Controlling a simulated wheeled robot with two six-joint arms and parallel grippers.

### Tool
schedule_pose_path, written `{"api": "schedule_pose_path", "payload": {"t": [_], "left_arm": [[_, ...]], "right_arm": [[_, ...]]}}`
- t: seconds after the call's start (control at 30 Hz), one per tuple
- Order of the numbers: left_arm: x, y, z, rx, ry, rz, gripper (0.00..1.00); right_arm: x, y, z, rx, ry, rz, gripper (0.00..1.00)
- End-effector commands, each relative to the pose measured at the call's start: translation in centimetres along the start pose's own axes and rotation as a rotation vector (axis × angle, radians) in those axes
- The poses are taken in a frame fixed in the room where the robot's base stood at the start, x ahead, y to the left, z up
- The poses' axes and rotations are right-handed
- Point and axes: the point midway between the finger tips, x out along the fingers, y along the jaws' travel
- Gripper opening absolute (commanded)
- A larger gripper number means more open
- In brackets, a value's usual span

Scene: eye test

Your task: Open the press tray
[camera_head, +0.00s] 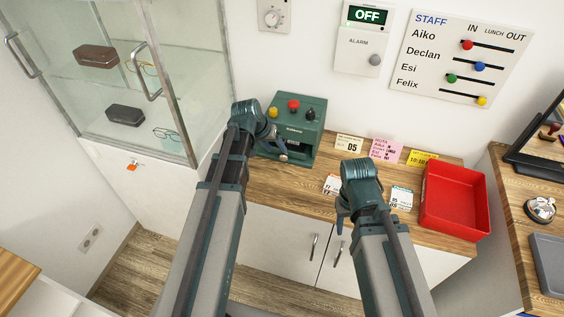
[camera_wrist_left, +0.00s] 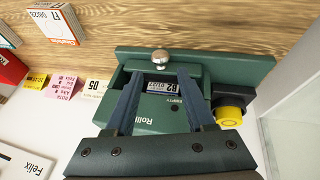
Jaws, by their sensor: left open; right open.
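The green press (camera_head: 299,112) stands on the wooden counter against the wall, with red, yellow and black controls. In the left wrist view its green body (camera_wrist_left: 235,66) fills the middle. A round silver knob (camera_wrist_left: 160,60) sits at its near side, beside a small printed label window (camera_wrist_left: 163,88). How far the tray is out I cannot tell. My left gripper (camera_head: 279,150) is at the press's front; its open fingers (camera_wrist_left: 159,77) straddle the label window just short of the knob, holding nothing. My right gripper (camera_head: 342,212) is open over the counter's front edge, right of the press.
Small cards (camera_head: 348,143) and small boxes (camera_head: 401,197) lie right of the press. A red bin (camera_head: 456,197) stands at the counter's right end. A glass cabinet (camera_head: 176,95) is close on the left. A yellow knob (camera_wrist_left: 229,115) protrudes from the press.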

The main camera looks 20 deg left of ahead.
Motion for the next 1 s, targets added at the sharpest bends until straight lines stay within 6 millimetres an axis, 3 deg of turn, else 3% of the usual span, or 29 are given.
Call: {"api": "schedule_pose_path", "payload": {"t": [0.03,0.4,0.57,0.87,1.0], "left_arm": [[1.5,-0.2,0.1,0.000,0.000,0.000,0.54],[6.9,-0.1,0.1,0.001,0.000,-0.001,0.54],[7.8,-0.1,0.1,0.000,0.000,-0.001,0.54],[7.8,0.0,0.0,0.000,0.000,-0.001,0.54],[7.8,0.0,0.0,0.000,0.000,-0.001,0.29]], "right_arm": [[1.5,-0.1,-0.1,0.000,0.000,0.000,0.50],[6.2,-0.6,-0.4,0.000,0.000,0.000,0.50],[7.0,-0.7,-0.4,0.000,0.000,0.000,0.50],[6.9,-0.7,-0.4,0.000,0.000,0.000,0.50],[6.9,-0.7,-0.4,0.000,0.000,0.000,0.50]]}}
